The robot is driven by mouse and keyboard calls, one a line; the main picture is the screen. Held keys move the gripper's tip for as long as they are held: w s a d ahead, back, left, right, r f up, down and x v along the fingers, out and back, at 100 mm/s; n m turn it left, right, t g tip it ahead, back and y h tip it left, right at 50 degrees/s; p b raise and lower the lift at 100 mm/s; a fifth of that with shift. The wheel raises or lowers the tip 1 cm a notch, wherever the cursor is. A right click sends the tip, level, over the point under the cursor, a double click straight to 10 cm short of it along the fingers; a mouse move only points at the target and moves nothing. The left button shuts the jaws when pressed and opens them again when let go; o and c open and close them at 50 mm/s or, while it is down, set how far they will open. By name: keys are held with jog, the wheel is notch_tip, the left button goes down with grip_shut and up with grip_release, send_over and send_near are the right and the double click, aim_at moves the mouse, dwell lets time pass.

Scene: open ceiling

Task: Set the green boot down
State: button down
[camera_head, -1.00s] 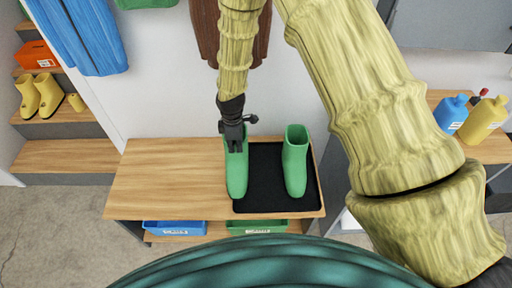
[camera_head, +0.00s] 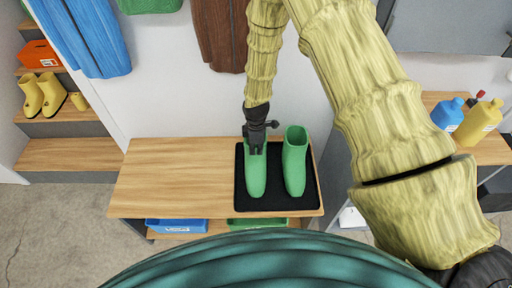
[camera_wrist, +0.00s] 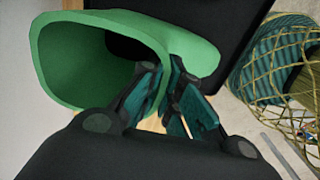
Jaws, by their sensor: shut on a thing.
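A green boot (camera_head: 256,176) is upright in my gripper (camera_head: 255,150), over the left half of a black mat (camera_head: 276,203) on the wooden bench. My gripper is shut on the rim of its shaft. In the wrist view the fingers (camera_wrist: 170,92) pinch the edge of the boot's wide opening (camera_wrist: 88,60). I cannot tell whether its sole touches the mat. A second green boot (camera_head: 295,163) stands upright on the mat just to the right.
The wooden bench (camera_head: 165,180) is bare left of the mat. A blue bin (camera_head: 177,226) and a green bin (camera_head: 257,223) sit below it. Yellow boots (camera_head: 42,95) stand on the left steps. Blue and yellow bottles (camera_head: 480,121) are at the right.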

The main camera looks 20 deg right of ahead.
jog(key=shift+f, duration=0.1)
jog(key=c, duration=1.6)
grip_release()
jog(key=shift+c, duration=0.2)
notch_tip(320, 180, up, 12)
jog(key=b, duration=0.2)
jog(key=shift+b, duration=0.35)
jog(key=s+f+m, duration=0.4)
jog(key=s+f, duration=0.5)
jog(key=s+d+f+m, duration=0.1)
jog(key=s+f+m, duration=0.2)
jog(key=s, duration=0.6)
jog(key=s+d+f+m, duration=0.1)
jog(key=s+f+m, duration=0.3)
jog(key=s, duration=0.5)
jog(key=s+d+f+m, duration=0.1)
jog(key=s+f+m, duration=0.2)
jog(key=s, duration=0.6)
jog(key=shift+s+d+f+m, duration=0.25)
jog(key=shift+f+m, duration=0.1)
jog(key=shift+m, duration=0.35)
